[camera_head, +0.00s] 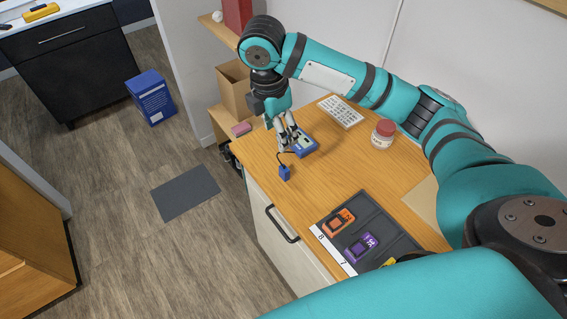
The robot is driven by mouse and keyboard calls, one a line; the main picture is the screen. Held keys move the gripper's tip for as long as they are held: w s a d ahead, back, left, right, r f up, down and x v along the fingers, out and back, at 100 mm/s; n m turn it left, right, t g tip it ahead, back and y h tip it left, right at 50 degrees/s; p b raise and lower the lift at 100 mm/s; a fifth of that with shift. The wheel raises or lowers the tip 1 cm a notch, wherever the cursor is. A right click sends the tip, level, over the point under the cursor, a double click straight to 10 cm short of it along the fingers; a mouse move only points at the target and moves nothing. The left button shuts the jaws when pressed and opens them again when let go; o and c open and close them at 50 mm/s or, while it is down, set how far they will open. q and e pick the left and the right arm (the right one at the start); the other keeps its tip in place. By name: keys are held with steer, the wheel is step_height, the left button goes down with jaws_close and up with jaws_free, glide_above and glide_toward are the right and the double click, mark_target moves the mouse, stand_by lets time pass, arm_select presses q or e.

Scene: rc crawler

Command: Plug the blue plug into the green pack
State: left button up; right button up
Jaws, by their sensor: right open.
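A blue device (306,148) with a pale panel on top lies on the wooden table near its left edge. A thin dark cable runs from it to the blue plug (285,173), which is at the table's left edge; whether it rests or hangs there is hard to tell. My right gripper (287,145) points down just left of the blue device, above the cable. It is open, and its fingers partly hide the device's left side. No green pack can be made out. My left gripper is out of view.
A dark tray (384,225) near the front holds an orange pack (338,222), a purple pack (361,247) and a partly hidden yellow one. My arm covers the lower right.

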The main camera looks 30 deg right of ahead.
step_height(320, 180, down, 3)
steer(key=p, duration=0.2)
glide_above(284, 168)
step_height(284, 168, down, 7)
steer(key=shift+s+a+f, duration=0.4)
steer(key=shift+s+f, duration=0.05)
steer(key=shift+f, duration=0.1)
steer(key=shift+w+f+p, duration=0.1)
steer(key=shift+f+p, duration=0.15)
steer(key=shift+p, duration=0.1)
steer(key=f, duration=0.1)
steer(key=f+p, duration=0.1)
steer(key=f, duration=0.1)
steer(key=shift+w+d+f, duration=0.3)
steer(key=shift+d+f, duration=0.05)
steer(key=shift+d, duration=0.05)
steer(key=shift+f, duration=0.45)
steer(key=c, duration=0.9)
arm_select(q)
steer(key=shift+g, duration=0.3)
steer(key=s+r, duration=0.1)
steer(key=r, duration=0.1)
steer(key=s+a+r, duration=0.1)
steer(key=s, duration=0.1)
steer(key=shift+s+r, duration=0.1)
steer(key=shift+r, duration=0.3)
arm_select(e)
steer(key=shift+c, duration=0.2)
